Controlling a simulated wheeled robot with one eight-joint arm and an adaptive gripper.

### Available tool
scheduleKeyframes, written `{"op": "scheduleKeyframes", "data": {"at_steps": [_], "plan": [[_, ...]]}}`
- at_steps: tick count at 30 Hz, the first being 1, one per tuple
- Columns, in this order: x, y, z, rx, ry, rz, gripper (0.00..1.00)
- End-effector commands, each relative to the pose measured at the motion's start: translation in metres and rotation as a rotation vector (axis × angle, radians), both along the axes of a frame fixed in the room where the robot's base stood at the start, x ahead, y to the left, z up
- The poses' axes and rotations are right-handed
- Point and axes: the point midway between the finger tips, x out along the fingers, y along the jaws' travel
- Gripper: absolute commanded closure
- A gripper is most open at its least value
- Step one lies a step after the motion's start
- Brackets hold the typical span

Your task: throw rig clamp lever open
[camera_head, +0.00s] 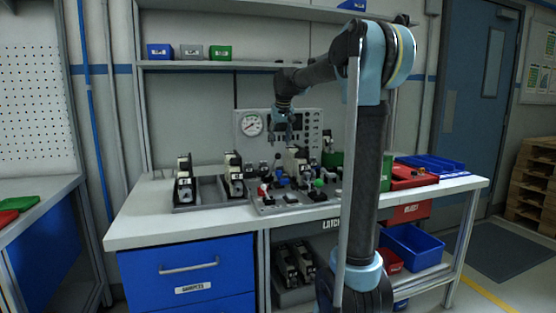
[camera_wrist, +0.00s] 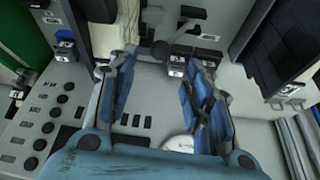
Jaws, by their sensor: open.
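The rig (camera_head: 290,200) is a grey plate on the bench front, carrying several small levers and knobs. Among them are a red-handled part (camera_head: 263,190), a blue part (camera_head: 281,180) and a green ball knob (camera_head: 318,184). I cannot tell which one is the clamp lever. My gripper (camera_head: 284,137) hangs above and behind the rig, in front of the gauge panel, apart from the levers. In the wrist view my gripper (camera_wrist: 165,65) has its blue fingers spread with nothing between them.
The gauge panel (camera_head: 245,145) stands upright close behind my gripper; its white dial (camera_wrist: 180,143) shows in the wrist view. Black-and-white latch units (camera_head: 184,185) stand in a tray at left. Red and blue bins (camera_head: 430,164) sit at right. The bench's left front (camera_head: 135,225) is clear.

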Motion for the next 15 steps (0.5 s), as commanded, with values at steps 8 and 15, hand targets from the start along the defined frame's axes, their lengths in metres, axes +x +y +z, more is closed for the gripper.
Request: {"op": "scheduleKeyframes", "data": {"at_steps": [8,15], "plan": [[0.019,0.003,-0.047,0.0,0.0,0.0,0.54],[0.031,0.005,-0.077,0.0,0.0,0.0,0.54]]}}
